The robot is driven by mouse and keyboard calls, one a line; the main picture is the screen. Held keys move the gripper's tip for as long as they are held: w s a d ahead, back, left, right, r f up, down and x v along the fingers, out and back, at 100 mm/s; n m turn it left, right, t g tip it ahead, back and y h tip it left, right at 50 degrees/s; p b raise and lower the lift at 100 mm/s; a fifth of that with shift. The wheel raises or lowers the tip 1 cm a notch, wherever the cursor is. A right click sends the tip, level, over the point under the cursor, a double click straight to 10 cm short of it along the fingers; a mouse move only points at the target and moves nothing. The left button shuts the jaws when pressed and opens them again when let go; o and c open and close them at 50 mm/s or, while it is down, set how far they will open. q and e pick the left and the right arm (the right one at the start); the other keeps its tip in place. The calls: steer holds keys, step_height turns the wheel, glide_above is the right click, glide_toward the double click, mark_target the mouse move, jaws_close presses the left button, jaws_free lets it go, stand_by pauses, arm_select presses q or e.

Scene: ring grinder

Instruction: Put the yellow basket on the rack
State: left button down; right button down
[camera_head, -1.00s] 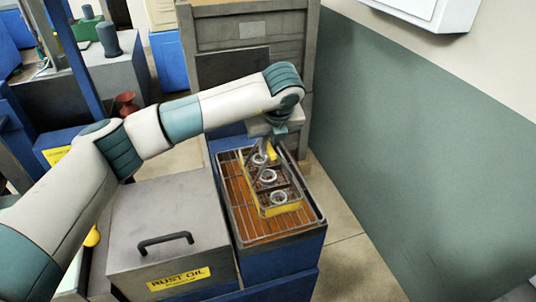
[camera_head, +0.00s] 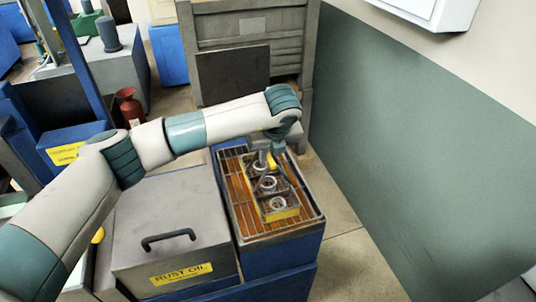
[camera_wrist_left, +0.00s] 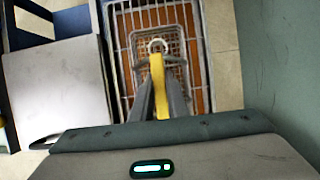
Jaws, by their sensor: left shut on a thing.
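The yellow basket (camera_head: 281,214) is a small wire-mesh basket with yellow end plates and several metal rings inside. It sits on or just above the rack (camera_head: 233,200), a wire grid over a rust-brown tray on a blue cabinet. I cannot tell whether it touches the grid. My left gripper (camera_head: 271,157) reaches down from above and is shut on the basket's yellow handle. In the left wrist view the fingers (camera_wrist_left: 161,105) close on the yellow handle (camera_wrist_left: 158,80), with the mesh and one ring beyond. My right gripper is not in view.
A grey lidded box marked RUST OIL (camera_head: 175,225) stands directly left of the rack. A green-and-white wall (camera_head: 430,160) runs along the right, with bare floor (camera_head: 350,262) between. A grey cabinet (camera_head: 290,40) stands behind the rack.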

arm_select(q)
steer(key=c, duration=1.7)
jaws_free()
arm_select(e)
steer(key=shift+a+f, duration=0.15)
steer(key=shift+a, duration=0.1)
